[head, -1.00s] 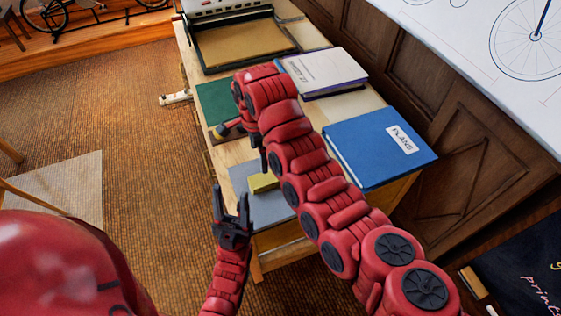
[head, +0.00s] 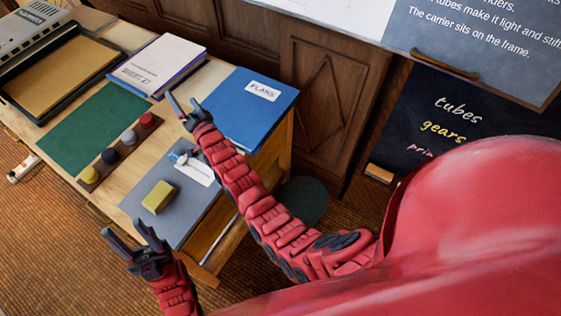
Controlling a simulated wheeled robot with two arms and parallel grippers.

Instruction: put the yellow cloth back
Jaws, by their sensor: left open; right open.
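A small yellow block-like piece (head: 158,197), which looks like the folded cloth, lies on the grey-blue mat (head: 183,222) at the near end of the wooden table. My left gripper (head: 130,236) is open and empty, in front of the table's near left corner and apart from the yellow piece. My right gripper (head: 181,101) is open and empty, further back between the white-covered binder and the blue binder. Its arm crosses in front of part of the blue binder and the mat's right side.
A white card (head: 200,171) lies beside a small blue-and-white item. A blue binder (head: 240,104), a white-covered binder (head: 160,62) and a shallow tray (head: 55,78) fill the back.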

